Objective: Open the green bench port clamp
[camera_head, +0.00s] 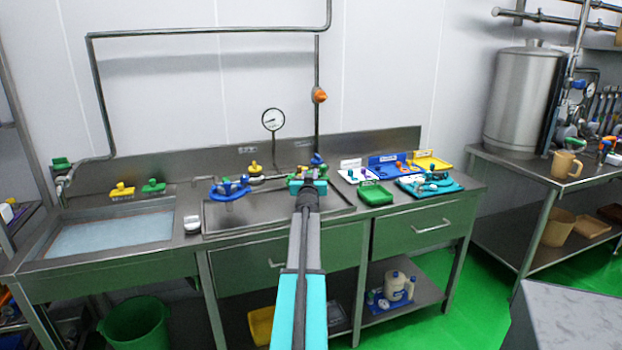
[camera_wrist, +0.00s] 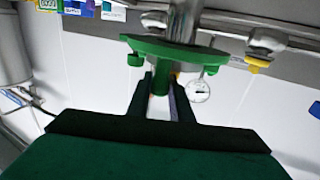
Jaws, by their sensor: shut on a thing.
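In the wrist view the green clamp (camera_wrist: 172,50) sits around a shiny metal pipe (camera_wrist: 181,25), with a small green knob at its left and another at its right. My gripper (camera_wrist: 163,80) is just below it, its dark fingers close on both sides of a green part that hangs from the clamp. The gripper is shut on that part. In the head view my gripper (camera_head: 308,182) is at the back of the bench, and my own arm and gripper hide most of the clamp there.
A blue fitting (camera_head: 231,188) lies left of my gripper. A green tray (camera_head: 375,194) and a teal tray (camera_head: 430,187) stand right of it. A pressure gauge (camera_head: 273,119) rises behind the bench. The sunken worktop (camera_head: 245,216) between is mostly clear.

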